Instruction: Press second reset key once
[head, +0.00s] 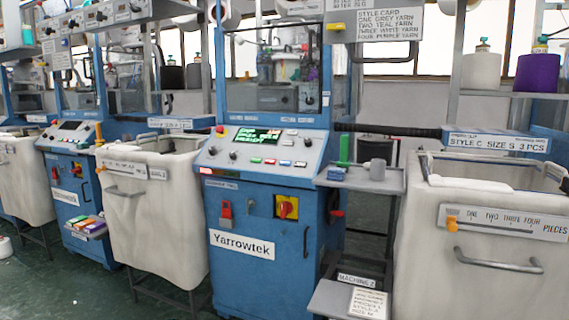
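The central blue knitting machine (290,220), marked Yarrowtek, faces me. Its sloping control panel (222,160) carries a lit screen (257,138) with green and white text. Below the screen is a row of small keys: a green key (255,160), a red key (270,162) and pale keys (286,163) to the right. The key labels are too small to read, so I cannot tell which is a reset key. A second blue machine's panel (68,135) shows at the left, smaller and farther off. Neither of my grippers is in view.
White fabric bins stand left (150,225) and right (480,275) of the central machine. A small grey side shelf (345,181) holds a green item and a grey cup-like piece. A red switch (225,210) and a yellow-red rotary switch (286,207) sit on the machine's front. Floor space shows at lower left.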

